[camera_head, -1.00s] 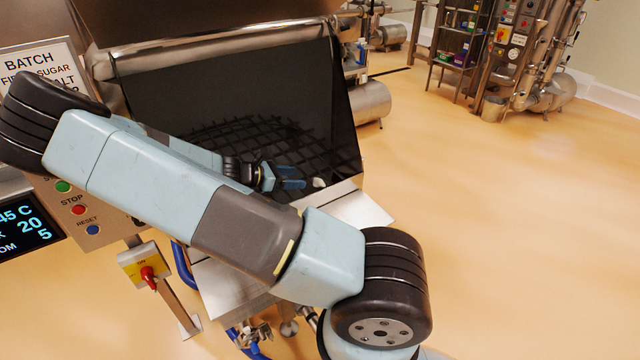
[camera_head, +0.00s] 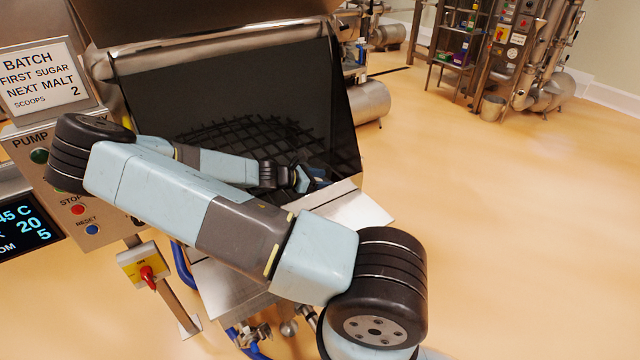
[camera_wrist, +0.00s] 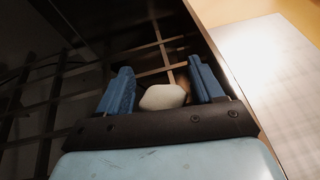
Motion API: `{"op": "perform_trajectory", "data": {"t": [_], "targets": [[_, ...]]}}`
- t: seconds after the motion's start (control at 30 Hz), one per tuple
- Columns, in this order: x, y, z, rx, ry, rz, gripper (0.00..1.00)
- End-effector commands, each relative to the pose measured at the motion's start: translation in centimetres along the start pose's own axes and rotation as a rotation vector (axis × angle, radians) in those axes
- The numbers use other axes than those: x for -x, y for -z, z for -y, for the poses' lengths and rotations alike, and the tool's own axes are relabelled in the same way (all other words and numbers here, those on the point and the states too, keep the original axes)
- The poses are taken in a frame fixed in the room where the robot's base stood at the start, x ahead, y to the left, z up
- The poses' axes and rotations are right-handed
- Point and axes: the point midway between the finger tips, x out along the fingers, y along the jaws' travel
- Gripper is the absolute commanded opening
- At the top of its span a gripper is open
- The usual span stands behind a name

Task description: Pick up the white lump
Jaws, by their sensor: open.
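The white lump (camera_wrist: 162,97) shows in the wrist view as a small rounded pale piece. It lies between the two blue fingers of my gripper (camera_wrist: 163,88), close to the palm, with dark space visible between it and each finger. The fingers are spread apart and not closed on it. In the head view my gripper (camera_head: 318,178) is inside the hopper (camera_head: 230,90), low at its right front corner, and the lump is hidden there behind the gripper.
A dark bar grid (camera_head: 250,135) spans the hopper, and its bars (camera_wrist: 50,110) run under my gripper. A pale metal ledge (camera_head: 345,207) lies at the hopper's front right. A sign (camera_head: 38,78) and control panel (camera_head: 75,190) stand at left.

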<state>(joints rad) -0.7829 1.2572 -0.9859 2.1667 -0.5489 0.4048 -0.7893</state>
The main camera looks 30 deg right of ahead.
Motion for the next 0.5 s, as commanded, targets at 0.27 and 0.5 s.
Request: {"op": "perform_trajectory", "data": {"t": [0.27,0.5], "targets": [[-0.26,-0.02,-0.02,0.000,0.000,0.000,0.67],[-0.27,-0.03,-0.01,0.000,0.000,0.000,0.44]]}}
